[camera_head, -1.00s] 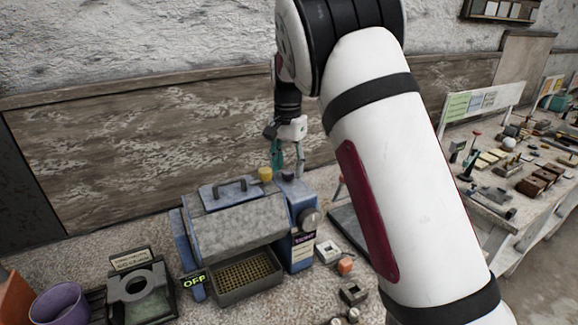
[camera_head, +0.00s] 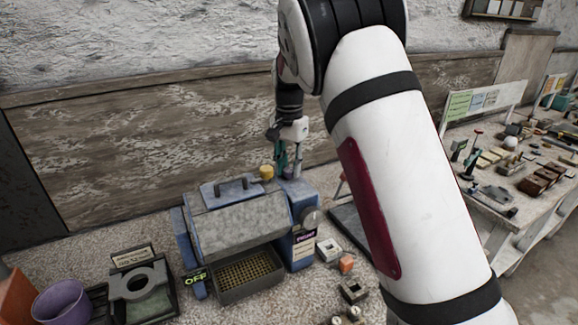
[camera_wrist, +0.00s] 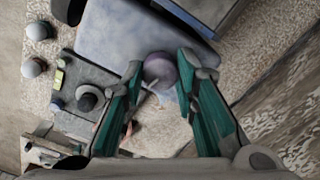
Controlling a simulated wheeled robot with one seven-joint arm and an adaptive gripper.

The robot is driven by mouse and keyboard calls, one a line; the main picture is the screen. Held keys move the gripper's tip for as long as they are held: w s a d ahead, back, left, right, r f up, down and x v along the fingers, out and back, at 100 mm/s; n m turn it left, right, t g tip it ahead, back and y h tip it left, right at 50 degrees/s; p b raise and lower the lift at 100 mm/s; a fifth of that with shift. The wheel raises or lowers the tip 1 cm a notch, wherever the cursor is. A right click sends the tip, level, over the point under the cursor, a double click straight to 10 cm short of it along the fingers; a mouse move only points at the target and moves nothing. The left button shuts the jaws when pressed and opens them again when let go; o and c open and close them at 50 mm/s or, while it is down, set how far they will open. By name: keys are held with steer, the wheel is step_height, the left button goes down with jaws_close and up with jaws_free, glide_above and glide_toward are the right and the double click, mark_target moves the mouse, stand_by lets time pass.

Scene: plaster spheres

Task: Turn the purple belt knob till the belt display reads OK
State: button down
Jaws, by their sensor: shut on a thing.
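The purple belt knob (camera_wrist: 160,68) sits on top of the blue machine (camera_wrist: 115,35) in the wrist view. My gripper (camera_wrist: 160,74) points down with its green fingers on both sides of the knob, shut on it. In the head view my gripper (camera_head: 289,172) is at the top right of the blue machine (camera_head: 301,208), and the knob is mostly hidden by the fingers. A yellow knob (camera_head: 267,172) stands just left of the gripper. A display (camera_head: 196,279) at the machine's lower left reads OFF. A small purple-lettered panel (camera_head: 305,237) on the machine's front right is too small to read.
A grey round dial (camera_head: 311,217) is on the machine's right side. A mesh tray (camera_head: 248,276) lies in front. A purple pot (camera_head: 62,303) and a grey fixture (camera_head: 140,285) stand at left. A cluttered bench (camera_head: 520,170) is farther right.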

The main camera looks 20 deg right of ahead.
mark_target(289, 169)
steer(key=n+b, duration=0.1)
steer(key=n, duration=0.3)
steer(key=shift+b, duration=0.4)
steer(key=shift+n+b, duration=0.6)
steer(key=shift+n, duration=1.7)
steer(key=c, duration=1.2)
jaws_free()
steer(key=shift+c, duration=0.2)
step_height(289, 169, up, 12)
